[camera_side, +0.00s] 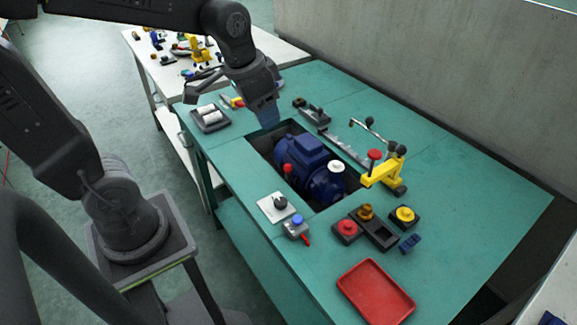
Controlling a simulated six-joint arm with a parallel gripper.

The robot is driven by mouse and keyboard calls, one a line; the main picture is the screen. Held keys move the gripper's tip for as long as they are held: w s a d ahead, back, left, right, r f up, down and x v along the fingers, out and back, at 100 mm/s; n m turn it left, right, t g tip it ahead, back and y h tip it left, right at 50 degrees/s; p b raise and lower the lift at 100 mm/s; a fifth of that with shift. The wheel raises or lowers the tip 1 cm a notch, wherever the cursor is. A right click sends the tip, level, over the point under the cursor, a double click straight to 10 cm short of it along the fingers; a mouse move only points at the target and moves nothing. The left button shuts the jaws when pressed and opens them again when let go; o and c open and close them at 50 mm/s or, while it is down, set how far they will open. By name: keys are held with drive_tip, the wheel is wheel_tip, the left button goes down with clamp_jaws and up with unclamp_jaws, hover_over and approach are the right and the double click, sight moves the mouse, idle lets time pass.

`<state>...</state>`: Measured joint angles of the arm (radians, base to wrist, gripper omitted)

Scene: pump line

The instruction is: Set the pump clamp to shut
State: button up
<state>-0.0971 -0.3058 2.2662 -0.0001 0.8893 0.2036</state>
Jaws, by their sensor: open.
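The pump clamp (384,172) is a yellow toggle clamp with a red knob and a metal lever, at the right of the bench opening. Its lever sticks up and back to the left; I cannot tell for certain how its jaw sits. The blue pump (310,166) lies in the rectangular opening, left of the clamp. My gripper (230,110) is open, above the bench's far left part, up and left of the pump and well apart from the clamp. I see nothing held in it.
A grey tray with white rolls (210,118) stands at the left. A dial plate (278,206), a blue-topped switch (296,226), red and yellow buttons (347,230) and a red tray (376,291) are at the front. A white table (262,50) with parts stands behind.

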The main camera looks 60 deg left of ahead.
drive_tip(key=w+a+f+m+g, duration=0.1)
drive_tip(key=w+a+f+g, duration=0.1)
drive_tip(key=w+a+f, duration=0.35)
drive_tip(key=g, duration=0.1)
approach(289, 165)
drive_tip(key=shift+m, duration=0.4)
drive_tip(key=f, duration=1)
drive_tip(key=shift+w+a+f, duration=0.15)
drive_tip(key=shift+a+f, duration=0.05)
drive_tip(key=shift+f, duration=0.1)
clamp_jaws()
